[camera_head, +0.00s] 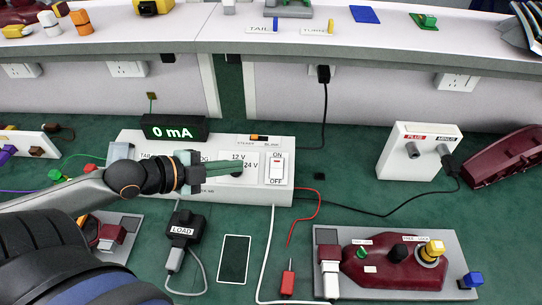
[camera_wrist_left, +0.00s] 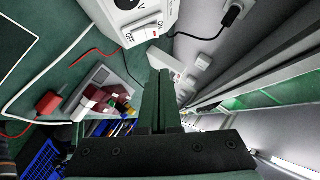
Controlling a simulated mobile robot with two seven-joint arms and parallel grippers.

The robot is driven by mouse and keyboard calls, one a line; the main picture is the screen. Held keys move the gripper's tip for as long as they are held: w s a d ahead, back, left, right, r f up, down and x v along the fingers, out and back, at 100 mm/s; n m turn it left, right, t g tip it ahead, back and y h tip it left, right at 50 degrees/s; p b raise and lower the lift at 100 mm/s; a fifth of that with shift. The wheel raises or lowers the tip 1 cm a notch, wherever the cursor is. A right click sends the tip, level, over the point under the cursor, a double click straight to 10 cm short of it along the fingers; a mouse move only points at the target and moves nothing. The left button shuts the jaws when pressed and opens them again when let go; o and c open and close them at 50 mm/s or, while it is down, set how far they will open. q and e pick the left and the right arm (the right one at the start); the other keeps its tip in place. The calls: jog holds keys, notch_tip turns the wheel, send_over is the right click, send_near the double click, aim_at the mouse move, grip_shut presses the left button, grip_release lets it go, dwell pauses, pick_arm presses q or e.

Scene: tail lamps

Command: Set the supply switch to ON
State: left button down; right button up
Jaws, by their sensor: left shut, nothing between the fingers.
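The supply switch (camera_head: 276,171) is a white rocker with a small red mark on the right end of the white supply box (camera_head: 215,193). ON is printed above it and OFF below it. It also shows near the top of the left wrist view (camera_wrist_left: 146,34). Which side of the rocker is pressed is too small to tell. My left gripper (camera_head: 256,173) comes in from the left over the box, across the 12 V / 24 V markings. Its green fingers are shut and empty, with the tips just left of the switch. Contact cannot be told. My right gripper is out of view.
A display (camera_head: 174,128) reading 0 mA stands behind the box. A black LOAD block (camera_head: 182,230) and a dark panel (camera_head: 235,259) lie in front. A white PLUS/MINUS box (camera_head: 418,150) stands to the right, and a red lamp unit (camera_head: 394,265) lies front right. Cables cross the green surface.

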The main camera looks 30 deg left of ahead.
pick_arm(q)
jog(key=w, duration=0.2)
jog(key=b, duration=0.1)
send_near(278, 158)
jog(key=x, duration=0.2)
jog(key=d+x, duration=0.1)
jog(key=x, duration=0.2)
jog(key=shift+s+r, duration=0.15)
jog(key=shift+r, duration=0.1)
jog(key=shift+w+a+f, duration=0.3)
jog(key=shift+w+f, duration=0.15)
jog(key=shift+w, duration=0.1)
